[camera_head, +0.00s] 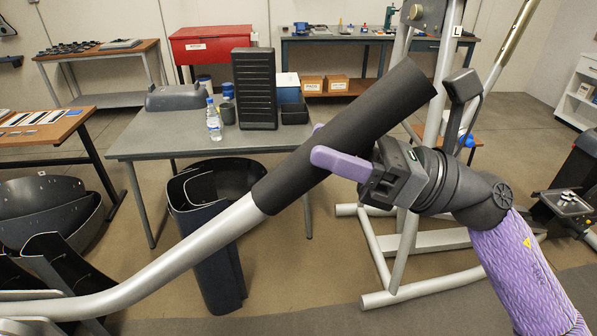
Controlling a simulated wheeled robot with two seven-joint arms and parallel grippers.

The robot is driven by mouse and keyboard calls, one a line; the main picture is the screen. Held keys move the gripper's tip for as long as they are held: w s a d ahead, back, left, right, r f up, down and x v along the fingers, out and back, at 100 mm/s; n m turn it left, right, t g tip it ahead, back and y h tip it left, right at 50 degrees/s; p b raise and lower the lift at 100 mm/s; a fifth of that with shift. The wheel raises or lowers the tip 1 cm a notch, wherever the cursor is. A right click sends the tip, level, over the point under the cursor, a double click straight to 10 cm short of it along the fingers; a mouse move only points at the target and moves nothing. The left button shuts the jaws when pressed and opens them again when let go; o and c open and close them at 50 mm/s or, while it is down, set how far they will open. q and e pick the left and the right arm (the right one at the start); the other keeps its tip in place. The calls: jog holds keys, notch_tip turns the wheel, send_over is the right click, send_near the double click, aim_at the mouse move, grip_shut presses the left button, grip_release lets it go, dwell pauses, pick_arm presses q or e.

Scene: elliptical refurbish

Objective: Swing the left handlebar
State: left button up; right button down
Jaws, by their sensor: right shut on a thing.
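A handlebar with a silver curved tube (170,262) rises from the lower left and ends in a thick black foam grip (375,112), tilted up to the right. My right gripper (329,146) has its purple fingers around the foam grip near its middle, one finger in front and the tip of the other showing behind. It is shut on the grip. My right arm comes in from the lower right in a purple sleeve. My left gripper is not in view. An "L" label sits on a silver upright (447,62) behind my right gripper.
Behind the handlebar stands a grey table (150,147) with a bottle (214,120) and a black ribbed panel (254,85). Curved dark shells (45,200) lie on the floor at left. A silver frame foot (400,295) stands on the floor below my gripper. Another silver bar (514,38) slants at upper right.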

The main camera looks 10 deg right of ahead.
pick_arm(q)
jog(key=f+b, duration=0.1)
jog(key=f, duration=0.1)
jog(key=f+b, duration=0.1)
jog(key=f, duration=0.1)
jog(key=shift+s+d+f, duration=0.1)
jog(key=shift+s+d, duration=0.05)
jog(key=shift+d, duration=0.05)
pick_arm(e)
jog(key=f, duration=0.1)
jog(key=d+f, duration=0.1)
jog(key=f, duration=0.1)
jog(key=shift+d+y, duration=0.3)
jog(key=shift+c, duration=2)
grip_release()
jog(key=shift+d, duration=0.15)
jog(key=shift+o, duration=1.3)
jog(key=shift+d, duration=0.15)
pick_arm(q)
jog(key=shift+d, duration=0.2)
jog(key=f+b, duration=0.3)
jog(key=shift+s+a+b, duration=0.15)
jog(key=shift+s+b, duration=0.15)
pick_arm(e)
jog(key=v, duration=0.9)
jog(key=shift+d+f, duration=0.15)
jog(key=shift+d, duration=0.15)
